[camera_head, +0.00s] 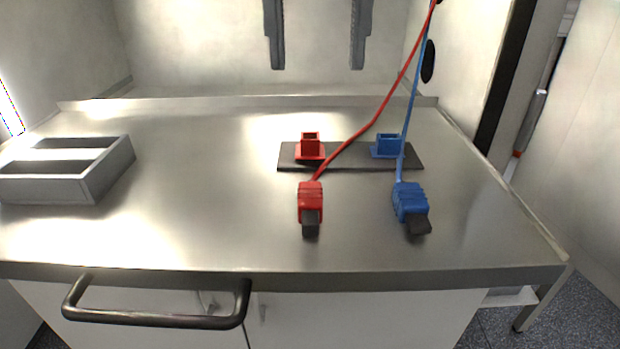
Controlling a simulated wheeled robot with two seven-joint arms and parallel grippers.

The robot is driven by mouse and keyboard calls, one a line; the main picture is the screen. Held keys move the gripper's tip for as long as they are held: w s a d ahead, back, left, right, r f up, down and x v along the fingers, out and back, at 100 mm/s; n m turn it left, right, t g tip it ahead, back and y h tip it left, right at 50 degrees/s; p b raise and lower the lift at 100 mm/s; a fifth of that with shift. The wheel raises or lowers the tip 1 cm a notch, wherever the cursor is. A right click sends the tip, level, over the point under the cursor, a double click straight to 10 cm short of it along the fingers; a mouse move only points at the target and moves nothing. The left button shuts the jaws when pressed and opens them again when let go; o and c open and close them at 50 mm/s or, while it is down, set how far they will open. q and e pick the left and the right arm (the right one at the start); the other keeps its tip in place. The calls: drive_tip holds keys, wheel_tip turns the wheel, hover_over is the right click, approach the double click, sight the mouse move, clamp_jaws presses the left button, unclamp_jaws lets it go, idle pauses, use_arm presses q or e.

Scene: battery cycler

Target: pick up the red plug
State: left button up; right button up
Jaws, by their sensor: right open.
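The red plug (310,202) lies on the metal worktop (200,225), its dark tip toward the front edge and a red cable running from its back up to the right. My right gripper (317,67) shows as two grey fingers at the top of the head view. They are wide apart with nothing between them, above and beyond the plug in the picture and not touching it. My left gripper is not in view.
A blue plug (410,203) with a blue cable lies right of the red one. Behind them, a dark plate (350,155) carries a red socket (310,148) and a blue socket (387,147). A grey tray (110,171) stands at left. A dark handle (155,319) is at the front.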

hover_over(310, 197)
drive_tip(key=f, duration=0.8)
drive_tip(key=shift+w+d+f, duration=0.2)
drive_tip(key=shift+d, duration=0.1)
drive_tip(key=shift+s+a+f, duration=0.1)
drive_tip(key=shift+a+f, duration=0.05)
drive_tip(key=shift+f, duration=1.4)
drive_tip(key=shift+s+a+f, duration=0.1)
drive_tip(key=shift+a+f, duration=0.05)
drive_tip(key=shift+f, duration=1.35)
drive_tip(key=shift+c, duration=0.3)
drive_tip(key=c, duration=1)
